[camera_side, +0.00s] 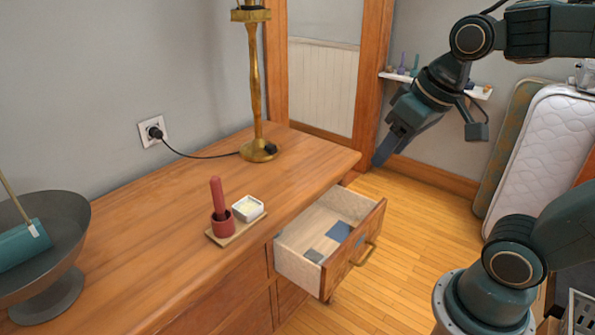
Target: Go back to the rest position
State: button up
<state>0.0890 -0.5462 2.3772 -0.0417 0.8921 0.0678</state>
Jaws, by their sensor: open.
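My gripper (384,152) is at the upper right, pointing down and to the left. It is open, with nothing seen between its fingers. It hangs in the air above and behind the open drawer (297,258), apart from it and from the dresser (190,185). The drawer is pulled out to the right and holds a blue flat item (339,231) and a small grey item (314,256).
Mattresses (545,140) lean at right. A small shelf (430,84) is behind my arm.

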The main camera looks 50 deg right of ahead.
jog(key=shift+n+t, duration=0.4)
jog(key=shift+n, duration=0.3)
jog(key=shift+s+a+f, duration=0.15)
jog(key=shift+s+a, duration=0.05)
jog(key=shift+s, duration=0.6)
jog(key=shift+s+a+f, duration=0.15)
jog(key=shift+s+a, duration=0.05)
jog(key=shift+s, duration=0.55)
jog(key=shift+s+a+f, duration=0.15)
jog(key=shift+s+a, duration=0.05)
jog(key=shift+s, duration=0.6)
